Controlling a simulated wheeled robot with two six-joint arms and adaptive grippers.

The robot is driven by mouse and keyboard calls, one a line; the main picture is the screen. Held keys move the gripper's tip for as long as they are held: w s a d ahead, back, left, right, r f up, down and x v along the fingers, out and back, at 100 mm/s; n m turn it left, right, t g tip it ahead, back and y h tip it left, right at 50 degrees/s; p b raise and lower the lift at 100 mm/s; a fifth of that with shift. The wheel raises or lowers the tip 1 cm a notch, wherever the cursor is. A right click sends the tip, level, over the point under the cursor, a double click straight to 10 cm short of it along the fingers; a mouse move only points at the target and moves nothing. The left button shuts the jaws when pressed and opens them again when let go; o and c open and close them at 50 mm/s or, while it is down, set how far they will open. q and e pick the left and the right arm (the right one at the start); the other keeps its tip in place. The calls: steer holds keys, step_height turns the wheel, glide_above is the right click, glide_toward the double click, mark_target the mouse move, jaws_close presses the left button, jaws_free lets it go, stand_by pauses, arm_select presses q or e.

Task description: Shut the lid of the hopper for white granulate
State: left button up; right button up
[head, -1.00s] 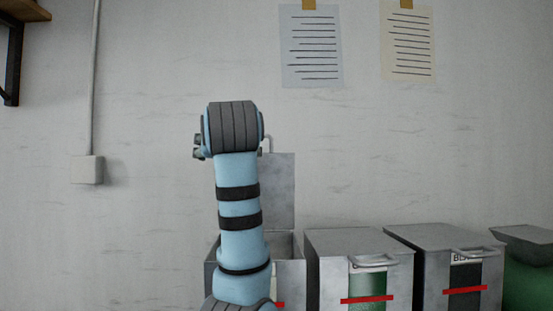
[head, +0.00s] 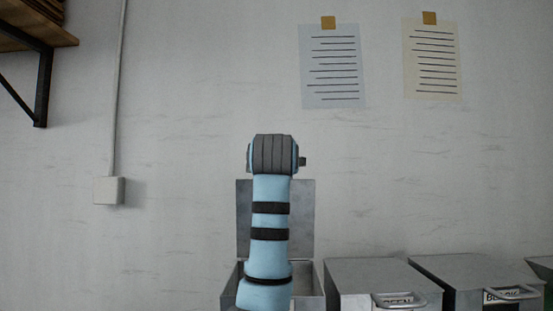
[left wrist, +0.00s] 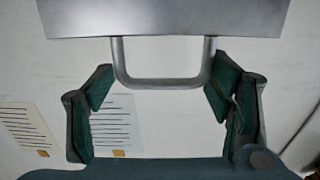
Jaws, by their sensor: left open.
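In the head view an open hopper (head: 309,303) stands behind my left arm, its front mostly hidden and its label out of sight. Its grey lid (head: 304,222) stands upright at the back, and fills the top of the left wrist view (left wrist: 165,18). The lid's U-shaped handle (left wrist: 160,83) shows in the left wrist view. My left gripper (left wrist: 158,92) is open, with one finger on each side of the handle and wall visible between fingers and bar. In the head view my wrist hides the handle and most of the gripper. My right gripper is not in view.
A closed hopper marked green (head: 375,272) stands just right of the open one. A closed hopper marked black (head: 468,270) is beside it. A wall shelf (head: 35,45) is at upper left. The wall behind carries two paper sheets and a socket box with a conduit.

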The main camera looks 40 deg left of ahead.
arm_select(q)
steer(key=shift+s, duration=0.25)
steer(key=shift+c, duration=0.8)
steer(key=c, duration=1.2)
steer(key=shift+c, duration=0.3)
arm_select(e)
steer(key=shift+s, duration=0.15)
arm_select(q)
steer(key=shift+d+f, duration=0.15)
steer(key=shift+d, duration=0.05)
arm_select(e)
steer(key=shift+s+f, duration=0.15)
